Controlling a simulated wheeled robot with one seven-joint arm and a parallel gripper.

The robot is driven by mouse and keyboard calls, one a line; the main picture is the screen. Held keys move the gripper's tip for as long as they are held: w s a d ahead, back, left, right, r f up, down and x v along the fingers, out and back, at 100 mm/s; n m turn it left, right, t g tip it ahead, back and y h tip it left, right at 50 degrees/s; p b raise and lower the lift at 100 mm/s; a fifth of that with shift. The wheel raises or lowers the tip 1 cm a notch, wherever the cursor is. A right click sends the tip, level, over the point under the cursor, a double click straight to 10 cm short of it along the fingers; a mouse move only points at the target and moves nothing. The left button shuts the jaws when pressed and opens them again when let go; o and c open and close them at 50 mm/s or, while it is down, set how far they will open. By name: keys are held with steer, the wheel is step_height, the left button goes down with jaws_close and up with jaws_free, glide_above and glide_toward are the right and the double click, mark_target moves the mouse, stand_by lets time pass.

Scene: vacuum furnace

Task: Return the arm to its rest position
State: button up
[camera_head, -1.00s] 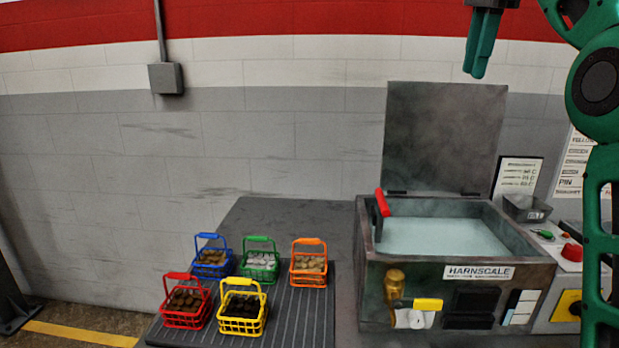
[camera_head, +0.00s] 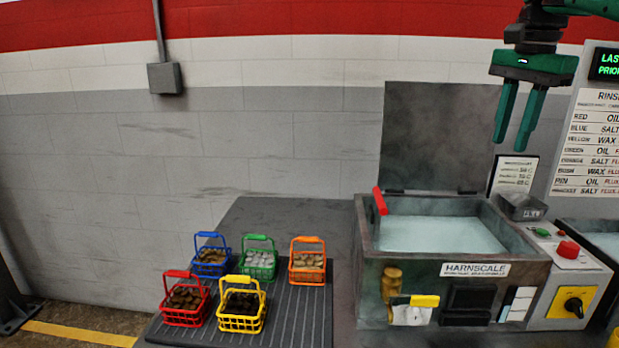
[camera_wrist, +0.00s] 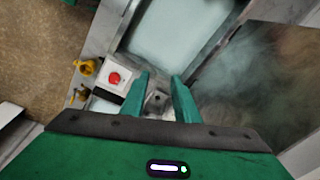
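My gripper (camera_head: 519,122) hangs at the upper right of the head view, fingers pointing down and apart, with nothing between them. It is in front of the wall, above and right of the Harnscale tank (camera_head: 367,270). In the wrist view my gripper (camera_wrist: 160,88) also shows two spread green fingers. A small grey bin (camera_wrist: 156,101) appears between and beyond the fingertips, not held.
The tank's lid (camera_head: 437,135) stands open, and it has a red handle (camera_head: 379,201). Several coloured baskets, including a yellow one (camera_head: 241,322), stand on a ribbed mat (camera_head: 310,330). A control box (camera_head: 575,265) and a sign board (camera_head: 590,130) are at right.

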steer(key=s+d+f+n+g, duration=0.1)
steer(key=s+f+n, duration=0.6)
steer(key=s+f, duration=2.2)
step_height(320, 180, down, 2)
steer(key=shift+d+f+n, duration=0.1)
steer(key=shift+d+n, duration=0.2)
steer(key=shift+d, duration=0.15)
steer(key=shift+s, duration=0.1)
steer(key=shift+w+f+g, duration=0.2)
steer(key=shift+w+g, duration=0.1)
steer(key=shift+w, duration=0.35)
